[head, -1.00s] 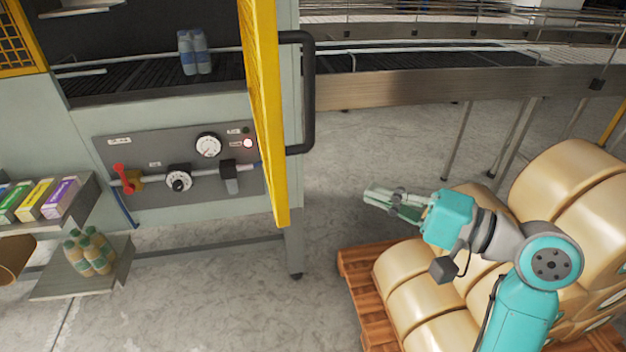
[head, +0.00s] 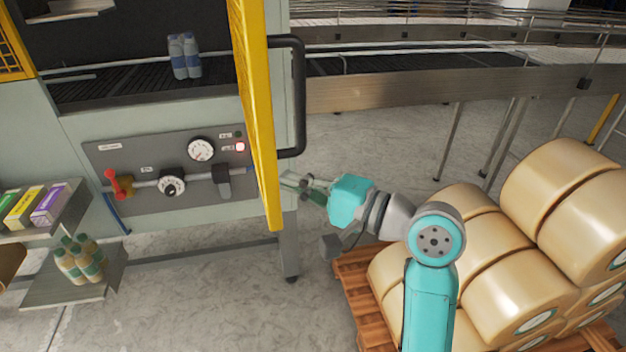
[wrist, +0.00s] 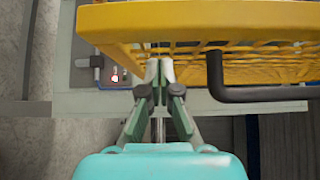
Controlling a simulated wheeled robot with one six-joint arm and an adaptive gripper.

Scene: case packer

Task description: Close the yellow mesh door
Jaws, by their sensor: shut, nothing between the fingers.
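The yellow mesh door (head: 257,110) stands open, swung out from the machine and seen nearly edge-on in the head view. Its black handle (head: 300,95) is on the right-hand side of the door. In the wrist view the door (wrist: 200,22) fills the upper right, with the handle (wrist: 255,94) to the right of my fingers. My gripper (head: 284,180) is shut and empty, by the lower part of the door and below the handle. In the wrist view my gripper (wrist: 159,66) has its fingertips together near the door's mesh; I cannot tell whether they touch it.
A control panel (head: 150,165) with gauges and a red lever is left of the door. A conveyor (head: 420,92) runs behind on the right. A pallet (head: 352,290) with large tan rolls stands at the lower right. A shelf (head: 75,285) with bottles is at lower left.

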